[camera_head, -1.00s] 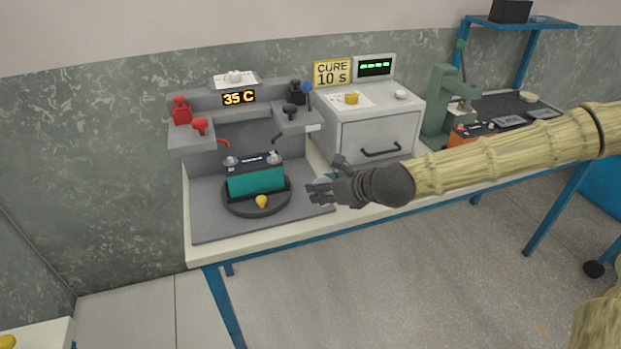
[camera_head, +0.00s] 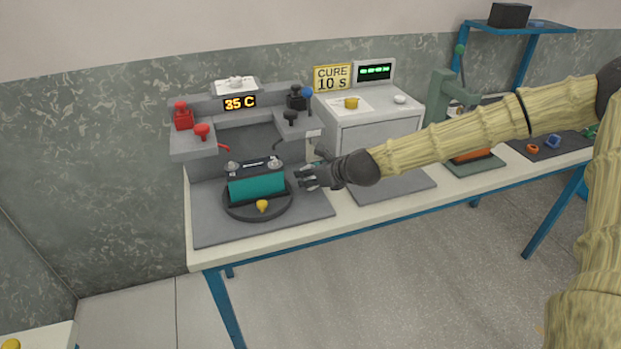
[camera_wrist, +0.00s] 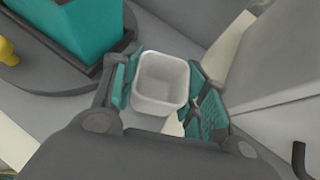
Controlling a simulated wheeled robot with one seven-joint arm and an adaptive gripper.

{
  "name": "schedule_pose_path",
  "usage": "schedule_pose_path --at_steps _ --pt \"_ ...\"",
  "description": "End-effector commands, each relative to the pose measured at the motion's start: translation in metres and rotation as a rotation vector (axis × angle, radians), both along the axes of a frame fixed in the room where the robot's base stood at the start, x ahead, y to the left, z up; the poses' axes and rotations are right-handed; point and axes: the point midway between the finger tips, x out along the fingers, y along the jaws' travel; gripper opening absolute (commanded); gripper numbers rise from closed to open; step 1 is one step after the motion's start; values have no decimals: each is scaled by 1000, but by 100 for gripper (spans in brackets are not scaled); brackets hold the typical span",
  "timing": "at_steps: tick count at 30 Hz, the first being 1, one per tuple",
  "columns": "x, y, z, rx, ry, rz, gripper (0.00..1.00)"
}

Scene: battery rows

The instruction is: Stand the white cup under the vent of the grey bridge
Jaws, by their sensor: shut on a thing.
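The white cup (camera_wrist: 162,82) is square-rimmed and appears empty in the wrist view. My gripper (camera_wrist: 162,95) is shut on it, with a teal-padded finger on either side. In the head view my gripper (camera_head: 306,178) is just right of the teal battery (camera_head: 257,189), near the right end of the grey bridge (camera_head: 192,146). The cup is not clearly distinguishable there. The bridge stands behind and around the battery, with red fittings on its left arm and black ones on its right. I cannot make out its vent.
The battery sits on a dark round turntable (camera_head: 232,207) with a yellow knob in front. A white cabinet (camera_head: 372,133) stands right of the bridge, close to my gripper. A grey mat (camera_head: 395,187) lies before it. A green press (camera_head: 455,100) stands farther right.

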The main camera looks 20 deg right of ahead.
Motion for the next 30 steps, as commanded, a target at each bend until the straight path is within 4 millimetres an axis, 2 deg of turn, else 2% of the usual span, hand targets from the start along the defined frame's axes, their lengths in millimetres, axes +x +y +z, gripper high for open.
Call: schedule_pose_path --at_steps 6,19,20,22,23,30 --pt "0 0 -15 0 0 0 25" --pt "0 0 -19 0 -1 0 25" --pt "0 0 -18 0 -1 0 49" --pt "0 0 -18 0 -1 0 62" --pt "0 0 -18 0 -1 0 65" --pt "0 0 -18 0 -1 0 65"
